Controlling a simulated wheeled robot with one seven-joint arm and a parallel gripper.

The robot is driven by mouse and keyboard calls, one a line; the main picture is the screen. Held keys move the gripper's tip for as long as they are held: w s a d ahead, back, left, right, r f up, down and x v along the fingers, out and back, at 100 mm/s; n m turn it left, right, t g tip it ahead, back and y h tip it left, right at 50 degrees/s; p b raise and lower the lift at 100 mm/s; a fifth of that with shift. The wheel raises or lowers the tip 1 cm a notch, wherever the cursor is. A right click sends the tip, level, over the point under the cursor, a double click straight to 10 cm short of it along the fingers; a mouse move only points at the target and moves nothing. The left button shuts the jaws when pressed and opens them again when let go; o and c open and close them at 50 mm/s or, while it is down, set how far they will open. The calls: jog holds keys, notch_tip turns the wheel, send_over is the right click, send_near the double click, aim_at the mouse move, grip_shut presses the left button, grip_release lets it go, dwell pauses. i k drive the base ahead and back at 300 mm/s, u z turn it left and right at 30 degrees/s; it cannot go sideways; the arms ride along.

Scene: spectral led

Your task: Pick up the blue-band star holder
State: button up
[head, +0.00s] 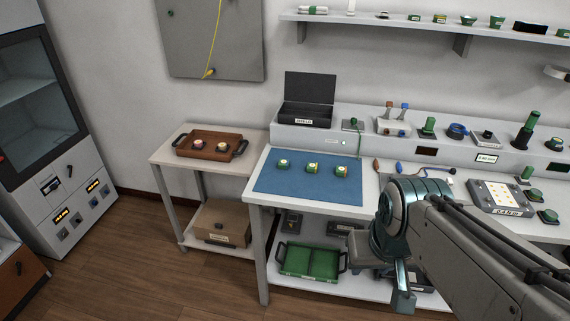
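Three small green round holders with pale tops stand in a row on a blue mat (300,200) on the workbench: a left one (283,163), a middle one (311,168) and a right one (341,171). Their band colours are too small to tell surely; the middle and right ones show some yellow. I cannot tell which holder is the blue-band one. My gripper (403,298) hangs at the lower right, in front of the bench and to the right of the mat, apart from the holders.
A brown tray (226,155) with two small round holders stands on the side table at left. An open black box (306,113) sits behind the mat. Tools and a white panel (495,196) occupy the bench's right. A green tray (306,262) lies on the lower shelf.

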aim_at(283, 163)
jog(key=u, duration=0.35)
jog(key=i, duration=0.85)
jog(key=u, duration=0.9)
jog(key=i, duration=0.25)
